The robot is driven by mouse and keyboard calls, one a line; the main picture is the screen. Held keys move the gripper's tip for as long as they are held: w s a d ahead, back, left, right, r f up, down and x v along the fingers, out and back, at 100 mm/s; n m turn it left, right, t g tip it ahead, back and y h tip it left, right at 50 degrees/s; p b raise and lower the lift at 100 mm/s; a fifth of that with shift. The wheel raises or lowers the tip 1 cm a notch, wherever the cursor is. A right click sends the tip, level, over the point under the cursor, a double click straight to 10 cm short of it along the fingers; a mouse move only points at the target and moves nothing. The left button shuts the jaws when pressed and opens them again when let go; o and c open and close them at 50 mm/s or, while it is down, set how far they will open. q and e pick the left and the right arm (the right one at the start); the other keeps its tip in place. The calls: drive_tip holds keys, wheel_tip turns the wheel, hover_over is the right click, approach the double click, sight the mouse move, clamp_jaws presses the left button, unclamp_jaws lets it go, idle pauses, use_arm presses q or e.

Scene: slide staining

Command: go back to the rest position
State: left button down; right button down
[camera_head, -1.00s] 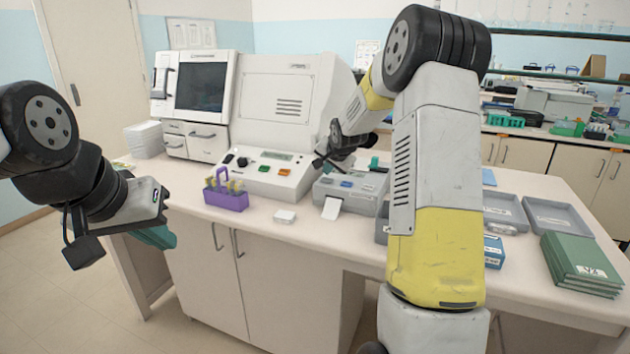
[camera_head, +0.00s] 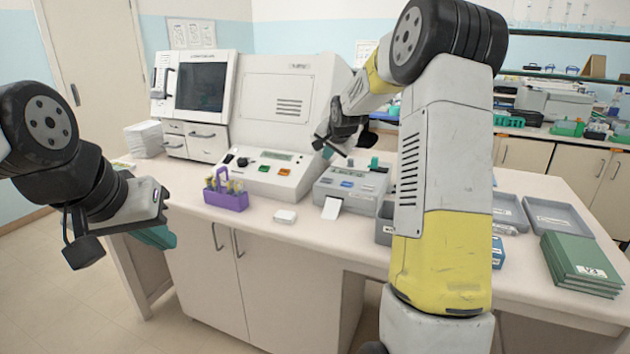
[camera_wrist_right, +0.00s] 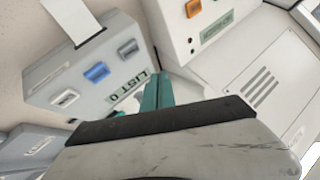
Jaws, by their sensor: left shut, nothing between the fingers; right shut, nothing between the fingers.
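My left gripper (camera_head: 158,238) hangs at the left, off the bench's left end, with its teal fingers pointing down and right. It is shut and empty. My right gripper (camera_head: 328,148) is above the bench, over the gap between the white stainer's control panel and the grey label printer. Most of it is hidden behind its own wrist in the head view. In the right wrist view its teal fingers (camera_wrist_right: 158,92) are together with nothing between them. The printer (camera_wrist_right: 92,68) lies beyond them, apart from the fingers, with a white paper strip (camera_wrist_right: 72,18) sticking out.
The white stainer (camera_head: 290,105) stands at the back of the bench. A purple rack (camera_head: 226,199) and a small white block (camera_head: 285,216) sit near the front edge. Grey trays (camera_head: 560,217) and green books (camera_head: 580,262) lie at the right. Floor at the left is clear.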

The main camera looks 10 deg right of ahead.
drive_tip(key=shift+r, duration=0.1)
drive_tip(key=s+a+r+n, duration=0.25)
drive_tip(key=s+r, duration=0.35)
drive_tip(key=s, duration=0.6)
drive_tip(key=s+a+n+g+y, duration=0.1)
drive_tip(key=s+a+n, duration=0.1)
drive_tip(key=s, duration=1.3)
drive_tip(key=s+a+n+g, duration=0.2)
drive_tip(key=s+a+n, duration=0.1)
drive_tip(key=s, duration=1.3)
drive_tip(key=shift+a+f+n+y, duration=0.25)
drive_tip(key=shift+f+n+y, duration=0.2)
drive_tip(key=shift+n, duration=0.4)
